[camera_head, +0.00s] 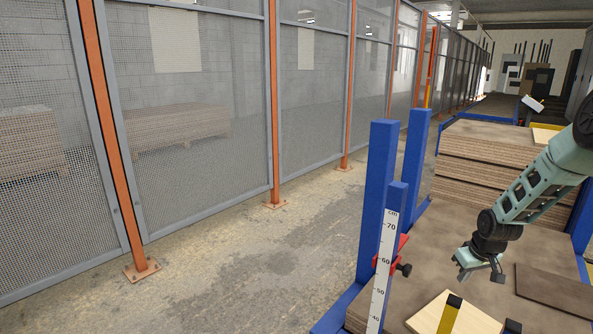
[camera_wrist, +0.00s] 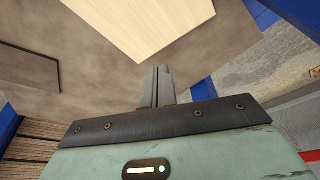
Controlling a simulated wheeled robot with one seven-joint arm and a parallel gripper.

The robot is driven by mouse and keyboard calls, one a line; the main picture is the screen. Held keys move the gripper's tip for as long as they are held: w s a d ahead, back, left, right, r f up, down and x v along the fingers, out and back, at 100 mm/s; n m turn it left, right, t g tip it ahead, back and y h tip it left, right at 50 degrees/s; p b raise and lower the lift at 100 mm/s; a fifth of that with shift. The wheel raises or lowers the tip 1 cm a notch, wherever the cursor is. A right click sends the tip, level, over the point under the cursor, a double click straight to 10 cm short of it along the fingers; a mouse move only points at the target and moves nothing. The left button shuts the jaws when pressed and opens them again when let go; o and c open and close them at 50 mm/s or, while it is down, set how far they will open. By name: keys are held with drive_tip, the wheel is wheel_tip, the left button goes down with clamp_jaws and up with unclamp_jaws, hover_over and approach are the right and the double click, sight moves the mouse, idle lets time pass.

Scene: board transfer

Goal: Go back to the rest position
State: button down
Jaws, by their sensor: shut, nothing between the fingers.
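My gripper (camera_head: 480,272) hangs above the brown board surface (camera_head: 440,250) at the right of the head view, apart from it. In the wrist view its two fingers (camera_wrist: 157,85) are together with nothing between them. A light wooden board (camera_head: 455,315) lies on the surface in front of the gripper, partly cut off by the frame edge. The same light board (camera_wrist: 135,22) shows at the top of the wrist view. A dark brown board (camera_head: 555,290) lies to the right, and shows at the left in the wrist view (camera_wrist: 28,70).
Blue posts (camera_head: 377,200) stand at the left of the boards, one with a height scale (camera_head: 382,270). A red clamp (camera_head: 390,255) sits beside them. A stack of boards (camera_head: 485,160) stands behind. A mesh fence (camera_head: 190,120) runs along the left, with bare floor (camera_head: 260,260) between.

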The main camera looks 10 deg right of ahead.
drive_tip(key=s+a+r, duration=0.5)
drive_tip(key=a+r, duration=0.3)
drive_tip(key=a, duration=0.1)
drive_tip(key=s+a+r, duration=0.6)
drive_tip(key=a+r, duration=0.1)
drive_tip(key=a, duration=0.3)
drive_tip(key=s+a+r+n+g, duration=0.2)
drive_tip(key=s+a+r+n, duration=0.15)
drive_tip(key=s+a, duration=0.8)
drive_tip(key=s+a+r+n+g, duration=0.15)
drive_tip(key=s+a+n, duration=0.25)
drive_tip(key=s+a, duration=0.7)
wheel_tip(320, 180, up, 31)
drive_tip(key=a+p, duration=0.1)
drive_tip(key=p, duration=2.9)
drive_tip(key=shift+w+a+f+y, duration=0.15)
drive_tip(key=shift+a+f+y, duration=0.05)
drive_tip(key=shift+y, duration=0.2)
drive_tip(key=shift+d, duration=0.1)
